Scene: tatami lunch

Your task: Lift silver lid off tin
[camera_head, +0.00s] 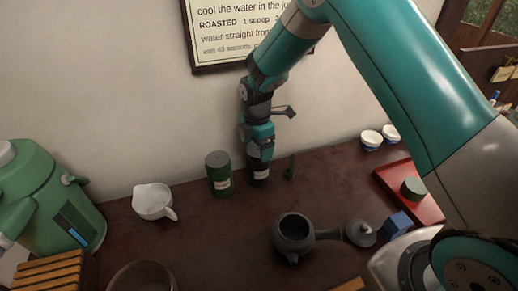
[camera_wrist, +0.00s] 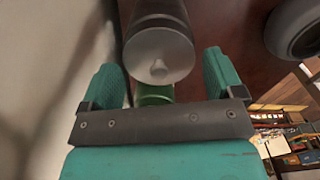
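A dark tin (camera_head: 260,176) with a pale label stands near the wall, directly under my gripper (camera_head: 258,150). My gripper hides its top in the head view. In the wrist view, a grey-silver lid (camera_wrist: 158,60) with a small knob tops a dark cylinder (camera_wrist: 155,12). My gripper (camera_wrist: 160,75) is open there, its teal fingers spread to either side of the lid with visible gaps. A green tin (camera_head: 219,176) with a dark grey top stands just left of the dark tin.
A white pitcher (camera_head: 153,201) stands to the left. A small dark green item (camera_head: 290,169) stands close right of the tin. A red tray (camera_head: 400,181) lies farther right. The wall is close behind.

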